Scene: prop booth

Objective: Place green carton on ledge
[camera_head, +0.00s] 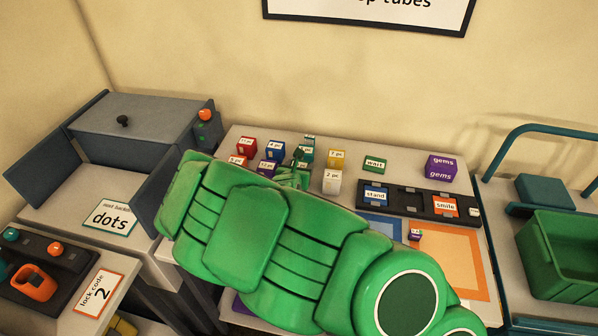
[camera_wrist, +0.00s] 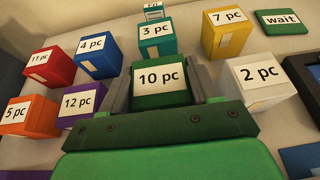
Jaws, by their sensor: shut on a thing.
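The green carton labelled "10 pc" (camera_wrist: 161,97) sits between the two fingers of my gripper (camera_wrist: 161,85) in the wrist view. My gripper is shut on it from both sides. In the head view my green arm reaches across the table, and my gripper (camera_head: 293,176) is among the group of cartons, largely hiding the green one. I cannot tell whether the carton is lifted off the table. No ledge is clearly identifiable; a dark raised strip (camera_head: 402,193) with "stand" and "smile" plates lies to the right on the table.
Close around are red (camera_wrist: 50,68), blue (camera_wrist: 98,55), teal (camera_wrist: 162,40), yellow (camera_wrist: 228,32), white (camera_wrist: 258,82), orange (camera_wrist: 30,116) and purple (camera_wrist: 82,102) cartons. A purple "gems" box (camera_head: 440,167) stands right. A green bin (camera_head: 560,255) is farther right, a grey machine (camera_head: 135,125) left.

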